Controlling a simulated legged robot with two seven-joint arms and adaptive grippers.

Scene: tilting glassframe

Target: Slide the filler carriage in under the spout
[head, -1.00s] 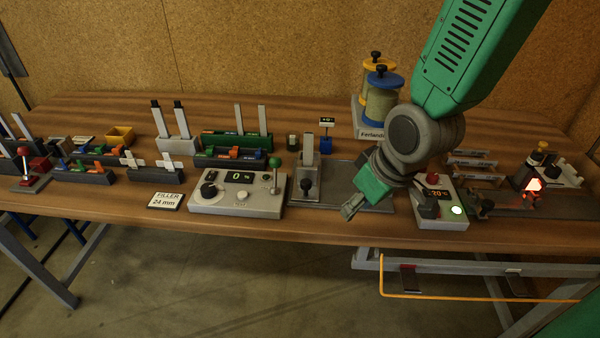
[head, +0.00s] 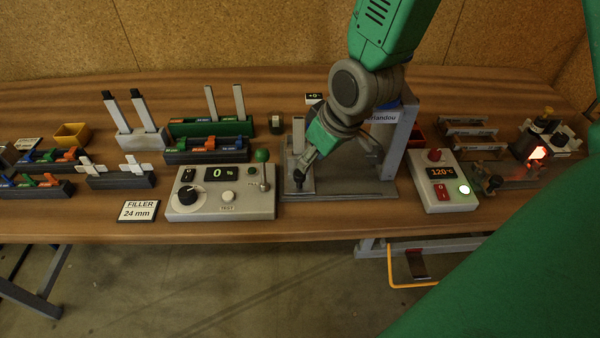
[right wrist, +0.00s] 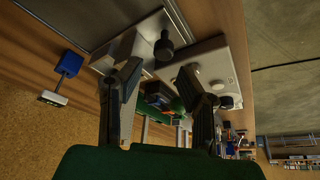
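The filler carriage (head: 301,152) is a small grey plate with an upright pale block and a black knob (right wrist: 164,46). It sits at the left end of a flat grey track (head: 350,186). My right gripper (head: 305,166) reaches down from the right, close above the knob. In the right wrist view its two dark fingers (right wrist: 160,70) are apart and empty, with the knob just beyond their tips. A grey post with a name sign (head: 383,117) stands behind the track to the right. My right arm covers much of that station, and I cannot make out the spout. My left gripper is out of view.
A control box (head: 222,196) with a dial and green-topped lever stands close left of the carriage. A heater box (head: 437,182) reading 120 °C stands right of the track. A FILLER 24 mm card (head: 139,211) lies front left. The track right of the carriage looks clear.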

